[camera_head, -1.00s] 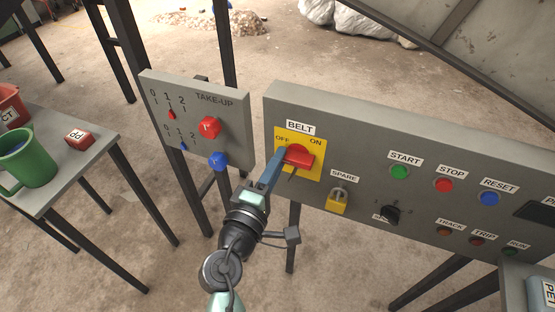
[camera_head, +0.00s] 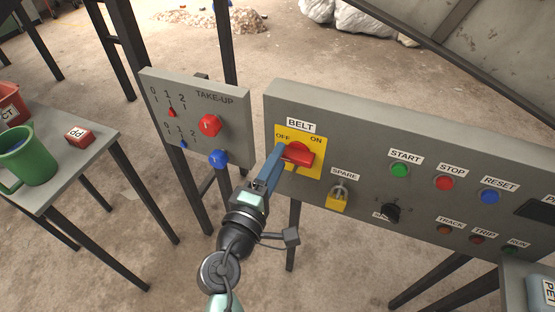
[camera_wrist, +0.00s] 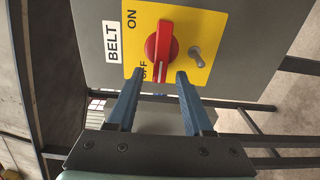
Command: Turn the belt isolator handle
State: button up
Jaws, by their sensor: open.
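The belt isolator is a red handle (camera_head: 300,153) on a yellow plate (camera_head: 316,171), under a BELT label on the grey panel. In the wrist view, the handle (camera_wrist: 161,48) lies lengthwise along my fingers' direction, with its white line at the end nearest me, near the partly covered OFF mark. My gripper (camera_wrist: 160,75) is open. Its two blue fingers stand either side of the handle's near end, with a gap visible on both sides. In the head view, my gripper (camera_head: 279,150) reaches the plate's left side and partly hides it.
A small metal stud (camera_wrist: 195,54) stands beside the handle on the plate. A yellow padlock (camera_head: 337,202) hangs at SPARE below right. The TAKE-UP panel (camera_head: 232,128) is at left. A table with a green mug (camera_head: 28,160) and a red block (camera_head: 79,137) is farther left.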

jog(key=b+v, duration=0.1)
jog(key=v, duration=1.1)
jog(key=shift+s, duration=0.2)
jog(key=shift+w+r, duration=0.1)
jog(key=shift+r, duration=0.05)
